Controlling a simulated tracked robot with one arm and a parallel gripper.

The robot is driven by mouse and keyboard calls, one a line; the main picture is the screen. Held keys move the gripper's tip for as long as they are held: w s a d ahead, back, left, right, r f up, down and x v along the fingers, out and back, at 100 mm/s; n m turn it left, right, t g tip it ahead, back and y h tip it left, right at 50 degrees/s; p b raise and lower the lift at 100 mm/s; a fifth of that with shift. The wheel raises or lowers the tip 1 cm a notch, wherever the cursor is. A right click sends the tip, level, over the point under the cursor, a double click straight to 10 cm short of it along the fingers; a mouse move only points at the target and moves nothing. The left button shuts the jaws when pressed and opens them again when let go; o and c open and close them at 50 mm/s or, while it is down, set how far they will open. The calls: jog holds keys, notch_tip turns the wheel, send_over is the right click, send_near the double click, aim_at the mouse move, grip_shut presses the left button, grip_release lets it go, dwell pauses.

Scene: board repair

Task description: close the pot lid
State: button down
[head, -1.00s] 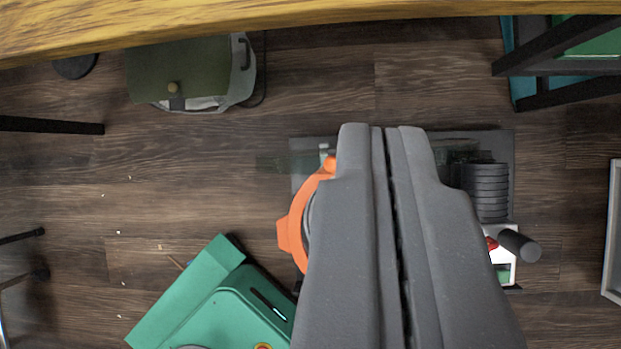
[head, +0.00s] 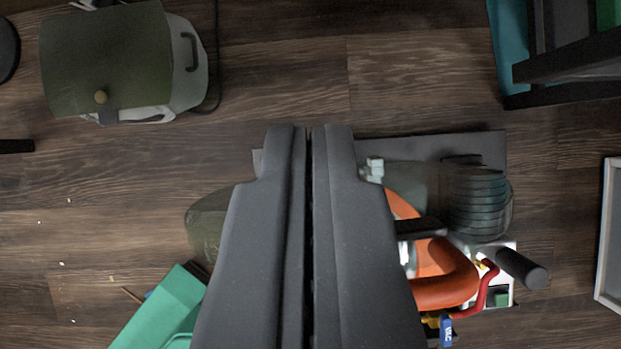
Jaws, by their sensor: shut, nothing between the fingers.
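My gripper (head: 311,130) is shut and empty. Its two dark grey fingers stand upright in the middle of the view, with a thin dark seam between them. No object is clearly recognisable as a pot. A dark green rounded thing (head: 207,225) shows at the left of my fingers and is partly hidden by them; I cannot tell whether it is the pot or its lid.
Right of my fingers are an orange curved part (head: 445,285), a ribbed dark cylinder (head: 477,205) and a black-handled tool (head: 520,268) on a dark plate (head: 480,146). A teal box (head: 165,310) lies lower left. A black frame (head: 570,65) stands upper right. Wooden floor (head: 300,75) beyond my fingertips is clear.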

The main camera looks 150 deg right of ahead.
jog(key=s, duration=0.1)
jog(key=s+d+f, duration=0.1)
jog(key=s+d, duration=0.1)
jog(key=shift+f+b, duration=0.25)
jog(key=shift+b, duration=0.1)
jog(key=shift+d, duration=0.15)
